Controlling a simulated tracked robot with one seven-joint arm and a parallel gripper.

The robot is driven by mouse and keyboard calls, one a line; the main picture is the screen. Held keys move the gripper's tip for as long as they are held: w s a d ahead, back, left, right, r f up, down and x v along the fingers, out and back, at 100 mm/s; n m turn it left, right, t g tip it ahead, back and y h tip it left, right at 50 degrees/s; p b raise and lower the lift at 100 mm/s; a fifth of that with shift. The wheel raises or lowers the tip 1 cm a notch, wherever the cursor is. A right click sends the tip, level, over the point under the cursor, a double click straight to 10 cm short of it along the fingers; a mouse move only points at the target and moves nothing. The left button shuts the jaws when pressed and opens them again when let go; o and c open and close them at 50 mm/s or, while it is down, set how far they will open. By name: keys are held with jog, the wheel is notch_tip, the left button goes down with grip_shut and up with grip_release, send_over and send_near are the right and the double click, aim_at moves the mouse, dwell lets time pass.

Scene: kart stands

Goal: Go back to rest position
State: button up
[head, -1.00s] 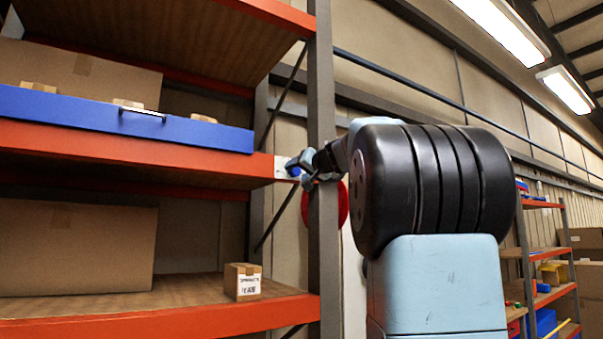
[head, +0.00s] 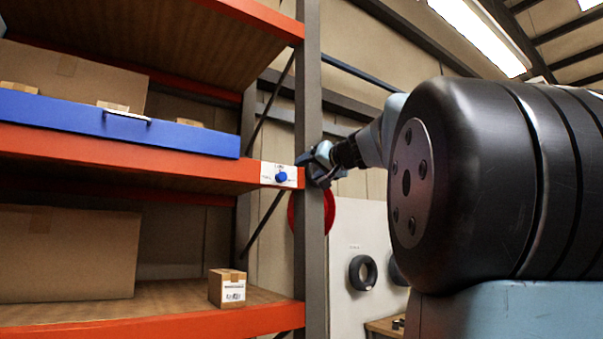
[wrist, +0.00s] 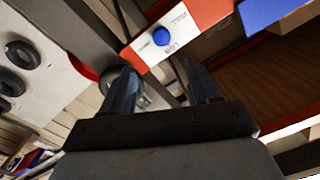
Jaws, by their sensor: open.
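My gripper (head: 315,163) is in front of the rack's grey upright in the head view, just right of a white plate (head: 268,173) with a blue knob (head: 281,177). In the wrist view my gripper (wrist: 160,80) has its two dark fingers apart with nothing between them. The blue knob (wrist: 161,37) on its white plate shows beyond the fingertips, apart from them. My arm reaches in from the right, and my large black arm joint hides much of the right side.
The rack's grey upright (head: 309,90) stands close by my gripper. A blue drawer (head: 60,118) with a handle sits on the orange shelf (head: 120,155). A small carton (head: 228,288) stands on the lower shelf. Tyres (head: 362,272) hang on a white panel (head: 345,225) behind.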

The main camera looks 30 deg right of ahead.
jog(key=shift+s, duration=0.65)
jog(key=s+a+f+n+g+y, duration=0.1)
jog(key=s+a+f+g, duration=0.15)
jog(key=a+f, duration=0.5)
jog(key=s+a+f+n+g, duration=0.1)
jog(key=s+a+f+g, duration=0.2)
jog(key=f, duration=0.8)
jog(key=s+a+f+g+y, duration=0.1)
jog(key=s+a+f+g, duration=0.1)
jog(key=a+f, duration=0.6)
jog(key=s+a+f+n+g+h, duration=0.1)
jog(key=s+f+g, duration=0.1)
jog(key=s+f, duration=0.4)
jog(key=s+a+f+n+g+h, duration=0.1)
jog(key=s+f, duration=0.5)
jog(key=f, duration=0.9)
jog(key=shift+s+a+n+g+h, duration=0.3)
jog(key=shift+s+a+g+h, duration=0.25)
jog(key=shift+g, duration=0.3)
jog(key=shift+w+d, duration=0.1)
jog(key=shift+w, duration=0.1)
jog(key=shift+c, duration=0.3)
